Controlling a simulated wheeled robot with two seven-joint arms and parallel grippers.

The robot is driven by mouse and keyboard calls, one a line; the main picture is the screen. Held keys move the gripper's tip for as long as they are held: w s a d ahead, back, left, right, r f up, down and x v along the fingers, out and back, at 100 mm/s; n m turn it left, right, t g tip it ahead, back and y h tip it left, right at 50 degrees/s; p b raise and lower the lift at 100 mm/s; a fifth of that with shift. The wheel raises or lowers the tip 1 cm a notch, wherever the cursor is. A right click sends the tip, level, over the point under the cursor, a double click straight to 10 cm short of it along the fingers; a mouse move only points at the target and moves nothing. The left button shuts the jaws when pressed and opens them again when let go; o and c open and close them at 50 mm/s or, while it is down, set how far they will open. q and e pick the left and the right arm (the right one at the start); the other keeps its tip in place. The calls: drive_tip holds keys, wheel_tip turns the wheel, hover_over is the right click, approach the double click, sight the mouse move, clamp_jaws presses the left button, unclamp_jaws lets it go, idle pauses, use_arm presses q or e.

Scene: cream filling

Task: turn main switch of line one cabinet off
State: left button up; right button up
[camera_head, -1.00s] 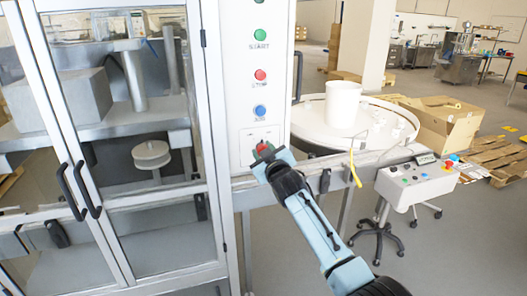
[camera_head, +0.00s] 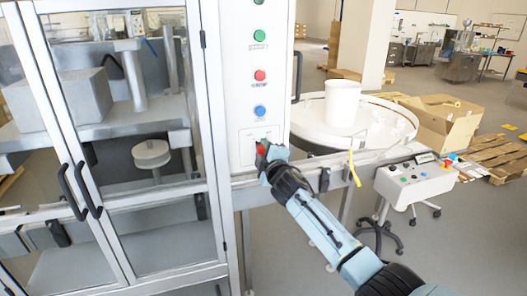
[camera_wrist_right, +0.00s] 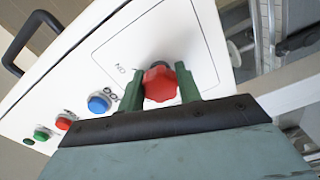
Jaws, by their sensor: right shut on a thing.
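The main switch is a red knob (camera_head: 262,150) low on the white cabinet panel (camera_head: 234,90). In the right wrist view the red knob (camera_wrist_right: 160,82) sits between two green fingertips, in front of a black-outlined plate with partly hidden lettering. My right gripper (camera_head: 264,158) reaches the panel from the lower right. In the wrist view the right gripper (camera_wrist_right: 160,92) is shut on the knob. The knob's exact angle against the lettering is hard to tell. My left gripper is not in view.
Above the knob are blue (camera_head: 260,112), red (camera_head: 259,75) and green (camera_head: 259,36) buttons. A glass-doored enclosure (camera_head: 110,195) stands left. A round table (camera_head: 310,130) with a white container (camera_head: 342,102) stands right, near a control box (camera_head: 415,183).

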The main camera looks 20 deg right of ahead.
drive_tip(key=shift+n, duration=0.4)
drive_tip(key=o, duration=1)
drive_tip(key=s, duration=1.3)
drive_tip(key=shift+s+d, duration=0.2)
drive_tip(key=shift+d, duration=0.05)
